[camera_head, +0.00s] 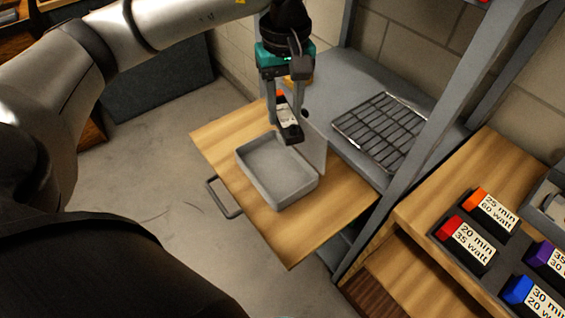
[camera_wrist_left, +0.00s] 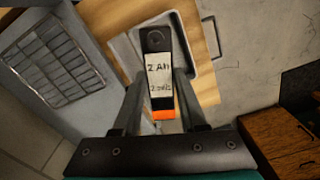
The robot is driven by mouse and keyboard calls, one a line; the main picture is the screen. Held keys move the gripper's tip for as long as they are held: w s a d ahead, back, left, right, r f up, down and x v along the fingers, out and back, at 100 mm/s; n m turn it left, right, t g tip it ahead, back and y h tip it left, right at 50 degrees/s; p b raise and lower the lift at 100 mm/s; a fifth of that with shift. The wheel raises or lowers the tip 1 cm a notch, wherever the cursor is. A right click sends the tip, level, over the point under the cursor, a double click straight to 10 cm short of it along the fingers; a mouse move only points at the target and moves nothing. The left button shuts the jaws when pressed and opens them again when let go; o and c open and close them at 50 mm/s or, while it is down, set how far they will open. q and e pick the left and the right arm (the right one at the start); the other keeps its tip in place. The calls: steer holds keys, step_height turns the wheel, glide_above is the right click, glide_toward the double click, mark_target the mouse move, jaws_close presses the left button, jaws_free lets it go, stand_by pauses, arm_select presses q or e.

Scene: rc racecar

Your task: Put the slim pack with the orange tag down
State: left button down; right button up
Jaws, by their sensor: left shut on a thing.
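The slim pack (camera_wrist_left: 158,75) is dark with a white label reading "2 Ah" and an orange tag at one end. My left gripper (camera_wrist_left: 157,112) is shut on it. In the head view the pack (camera_head: 287,112) hangs from my left gripper (camera_head: 288,125) above the far right part of a grey tray (camera_head: 245,172). In the left wrist view the tray (camera_wrist_left: 198,52) lies beyond the pack. I cannot tell whether the pack touches the tray. My right gripper is not in view.
The tray sits on a wooden pull-out board (camera_head: 300,235) with a metal handle (camera_head: 222,198). A wire rack (camera_head: 380,130) lies on the grey shelf to the right. A shelf post (camera_head: 425,125) stands nearby. Several labelled packs, one orange-tagged (camera_head: 490,210), sit at lower right.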

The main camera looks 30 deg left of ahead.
arm_select(q)
steer(key=a+n, duration=0.1)
steer(key=w+a+n, duration=0.1)
steer(key=n, duration=0.1)
steer(key=shift+a+f+n, duration=0.15)
steer(key=shift+a+n, duration=0.15)
steer(key=shift+a, duration=0.05)
steer(key=b, duration=0.2)
glide_above(277, 173)
step_height(277, 173, down, 16)
steer(key=shift+r, duration=0.1)
steer(key=shift+f, duration=1.95)
steer(key=shift+f+b, duration=0.2)
steer(key=shift+b, duration=0.15)
steer(key=shift+c, duration=2.2)
jaws_free()
steer(key=shift+r, duration=0.1)
